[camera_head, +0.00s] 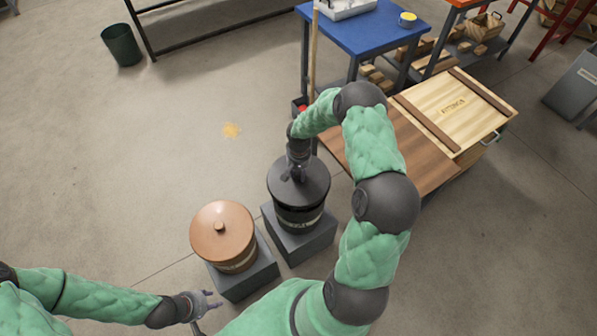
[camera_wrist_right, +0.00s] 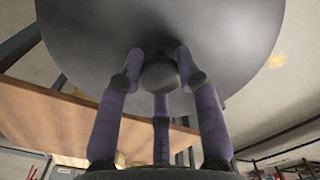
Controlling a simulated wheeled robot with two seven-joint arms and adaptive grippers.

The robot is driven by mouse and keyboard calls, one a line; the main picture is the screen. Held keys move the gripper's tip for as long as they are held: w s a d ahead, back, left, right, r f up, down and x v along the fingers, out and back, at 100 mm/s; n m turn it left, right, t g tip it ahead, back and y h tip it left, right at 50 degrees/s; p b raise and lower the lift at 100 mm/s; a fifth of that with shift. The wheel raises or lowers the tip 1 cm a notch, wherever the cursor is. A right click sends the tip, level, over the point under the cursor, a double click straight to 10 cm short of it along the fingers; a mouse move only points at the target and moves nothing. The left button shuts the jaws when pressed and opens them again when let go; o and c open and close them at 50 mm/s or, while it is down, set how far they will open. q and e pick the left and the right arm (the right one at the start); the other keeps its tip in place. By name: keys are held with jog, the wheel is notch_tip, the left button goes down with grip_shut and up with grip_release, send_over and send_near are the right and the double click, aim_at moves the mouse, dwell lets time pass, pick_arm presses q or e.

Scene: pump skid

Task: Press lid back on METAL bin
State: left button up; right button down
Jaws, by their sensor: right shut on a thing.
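A dark grey round lid (camera_head: 313,185) lies over the top of a dark bin (camera_head: 298,216) with a label band, on a grey block. I cannot tell if the lid is fully seated. My right gripper (camera_head: 296,173) reaches down onto the lid's middle. In the right wrist view, the fingers of my right gripper (camera_wrist_right: 159,62) close around the round knob (camera_wrist_right: 160,75) of the lid (camera_wrist_right: 225,40). A copper-coloured bin (camera_head: 238,265) with a copper lid (camera_head: 222,235) stands to the left. My left gripper (camera_head: 207,312) is open and empty at the bottom, below that bin.
A brown tabletop (camera_head: 425,160) and a wooden crate (camera_head: 455,108) are right of the dark bin. A blue table (camera_head: 362,32) stands behind. A dark green bucket (camera_head: 121,45) is far left. The floor left of the bins is clear apart from a yellowish patch (camera_head: 231,130).

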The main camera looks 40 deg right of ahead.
aim_at(299, 180)
jog(key=shift+f+b, duration=0.8)
jog(key=shift+f, duration=0.75)
jog(key=shift+f+b, duration=0.9)
jog(key=shift+f, duration=0.2)
jog(key=shift+f+b, duration=0.15)
jog(key=shift+b, duration=0.55)
dwell(0.5)
dwell(0.3)
jog(key=shift+c, duration=1.4)
grip_release()
jog(key=shift+r+p, duration=2.2)
jog(key=shift+r, duration=1.35)
